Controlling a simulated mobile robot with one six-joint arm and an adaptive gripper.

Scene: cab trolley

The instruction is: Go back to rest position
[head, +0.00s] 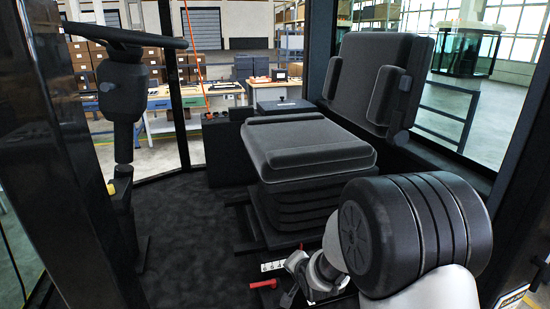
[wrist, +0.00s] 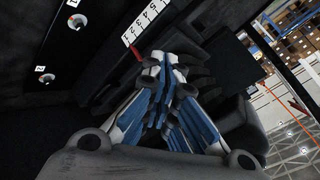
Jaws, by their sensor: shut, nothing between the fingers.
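My gripper (wrist: 163,62) is shut and empty in the wrist view, its blue and grey fingers drawn together. In the head view part of my gripper (head: 296,280) shows low beside the seat base, partly hidden by my own arm. A red lever (wrist: 136,54) and a white numbered strip (wrist: 140,22) lie just beyond the fingertips in the wrist view. In the head view the red lever (head: 263,284) and the strip (head: 273,266) are left of my gripper. I cannot tell whether the fingers touch the lever.
The black cab seat (head: 305,145) stands behind my arm, its backrest (head: 375,80) at the right. A steering wheel (head: 125,37) on a column is at the left. Dark posts frame the cab. The floor (head: 190,235) left of the seat is clear. Two knobs (wrist: 75,21) (wrist: 46,78) show on a dark panel.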

